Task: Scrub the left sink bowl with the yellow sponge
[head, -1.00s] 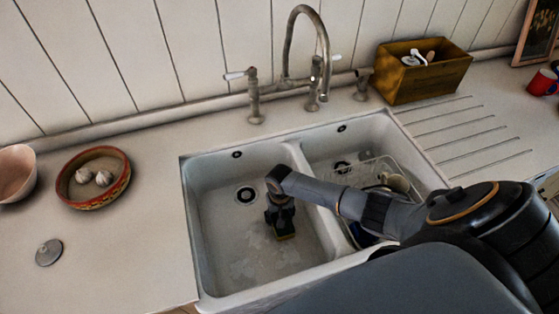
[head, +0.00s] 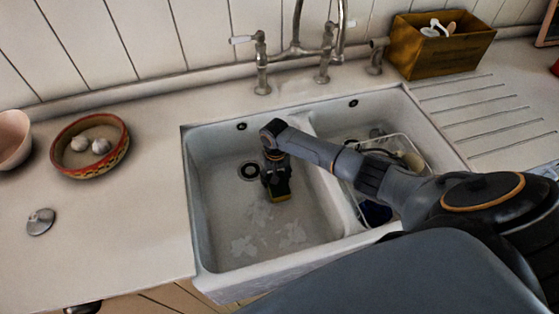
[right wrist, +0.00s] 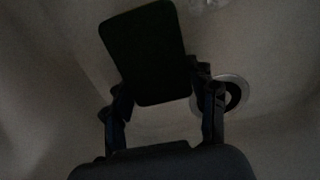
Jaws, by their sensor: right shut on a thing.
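The left sink bowl (head: 215,225) is white, with pale soapy-looking patches (head: 262,232) on its floor. My right arm reaches over the divider into this bowl. My right gripper (head: 277,186) points down there, near the drain (head: 250,171), shut on the yellow sponge (head: 281,197). In the right wrist view the sponge (right wrist: 150,55) is a dark block between the fingers, with the drain (right wrist: 235,93) to the right. I cannot tell whether the sponge touches the bowl floor. My left gripper is not in view.
The right bowl holds a wire rack (head: 405,140) with dishes. The tap (head: 322,50) stands behind the sink. A wooden box (head: 440,50) is at back right. On the left counter are a garlic bowl (head: 68,165), a pink bowl (head: 12,140) and a metal lid (head: 40,222).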

